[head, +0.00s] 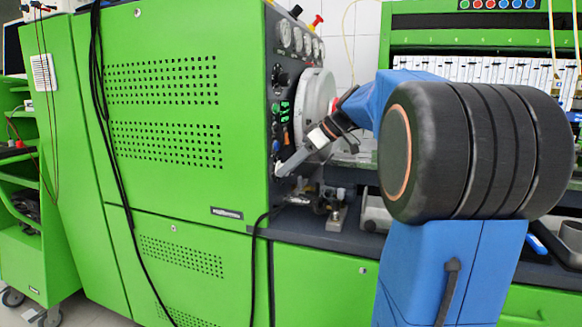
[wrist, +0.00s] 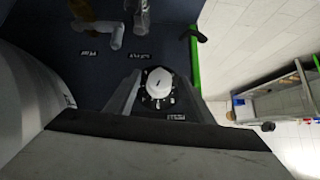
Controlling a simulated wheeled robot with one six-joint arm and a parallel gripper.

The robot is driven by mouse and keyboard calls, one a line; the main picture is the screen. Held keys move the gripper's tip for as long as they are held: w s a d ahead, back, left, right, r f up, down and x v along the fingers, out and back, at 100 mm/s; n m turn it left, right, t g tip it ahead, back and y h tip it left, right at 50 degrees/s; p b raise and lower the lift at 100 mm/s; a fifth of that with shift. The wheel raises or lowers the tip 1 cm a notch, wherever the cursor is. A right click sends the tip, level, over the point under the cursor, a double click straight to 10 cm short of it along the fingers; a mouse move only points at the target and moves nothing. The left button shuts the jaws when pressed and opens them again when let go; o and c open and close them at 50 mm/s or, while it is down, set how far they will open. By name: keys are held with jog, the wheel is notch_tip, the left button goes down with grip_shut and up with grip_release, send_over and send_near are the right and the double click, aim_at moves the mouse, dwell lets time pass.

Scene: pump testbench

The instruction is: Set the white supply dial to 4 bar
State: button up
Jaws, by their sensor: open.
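The white supply dial (wrist: 158,84) sits on the dark panel in the wrist view, with a black scale ring with white marks around it. A short dark mark shows on its face, but the scale is too small to read. My gripper (wrist: 160,92) is open, with one finger on each side of the dial. I cannot tell whether the fingers touch it. In the head view my gripper (head: 294,163) is at the lower part of the green machine's narrow control panel (head: 283,78), and it largely hides the dial there.
A large pale round housing (head: 318,100) stands right beside the panel. Gauges (head: 285,34) line the panel's top. Metal fittings (head: 335,210) stand on the bench below. In the wrist view, pale fittings (wrist: 117,35) and small labels lie above the dial.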

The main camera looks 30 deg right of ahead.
jog(key=c, duration=1)
jog(key=shift+w+d+m+g+y, duration=0.15)
jog(key=shift+m+g+y, duration=0.35)
jog(key=shift+y, duration=0.25)
jog(key=shift+w+d+m+g+y, duration=0.1)
jog(key=shift+m+g+y, duration=0.35)
jog(key=shift+y, duration=0.3)
jog(key=shift+c, duration=0.2)
jog(key=shift+s, duration=0.1)
jog(key=o, duration=1)
jog(key=shift+o, duration=0.2)
jog(key=v, duration=1.7)
